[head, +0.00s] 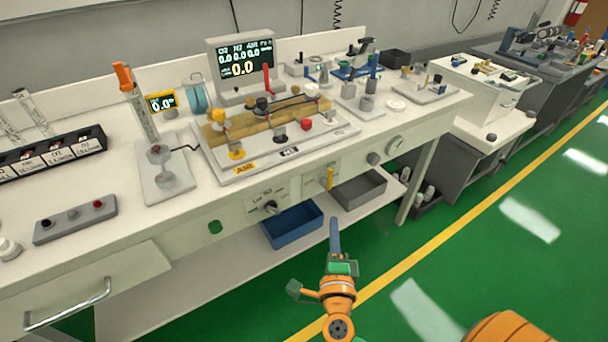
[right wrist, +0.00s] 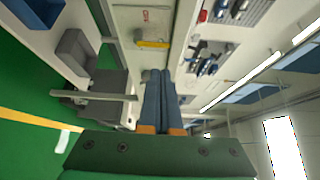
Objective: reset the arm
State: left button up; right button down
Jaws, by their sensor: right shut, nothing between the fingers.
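My right gripper (head: 335,235) is in front of the long white bench, above the green floor, in the head view. Its blue fingers are shut together with nothing between them, and it touches nothing that I can see. In the right wrist view the shut fingers (right wrist: 162,100) point toward the bench front. My orange right arm (head: 338,300) comes up from the bottom of the head view. My left gripper is not in view.
The white bench (head: 120,235) carries a display (head: 243,68), a tube rack (head: 50,155) and a wooden-block apparatus (head: 265,120). A blue bin (head: 292,225) and a grey bin (head: 358,188) sit on its lower shelf. The green floor (head: 480,240) at right is clear.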

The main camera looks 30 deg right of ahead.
jog(key=s+a+f+n+g+y+p, duration=0.25)
jog(key=a+f+n+y, duration=0.25)
jog(key=f+n, duration=0.3)
jog(key=s+a+f+n+g+y+p, duration=0.2)
jog(key=s+a+f+n+y, duration=0.15)
jog(key=f+n, duration=0.55)
jog(key=s+d+f+n+g+p, duration=0.1)
jog(key=s+f+n+g, duration=0.4)
jog(key=s, duration=0.7)
jog(key=s+d+f+n+g, duration=0.1)
jog(key=s+f+n+g, duration=0.3)
jog(key=s+f, duration=0.3)
jog(key=s+g, duration=0.1)
jog(key=s, duration=0.4)
jog(key=shift+d+f+n+p, duration=0.25)
jog(key=shift+d+n+p, duration=0.15)
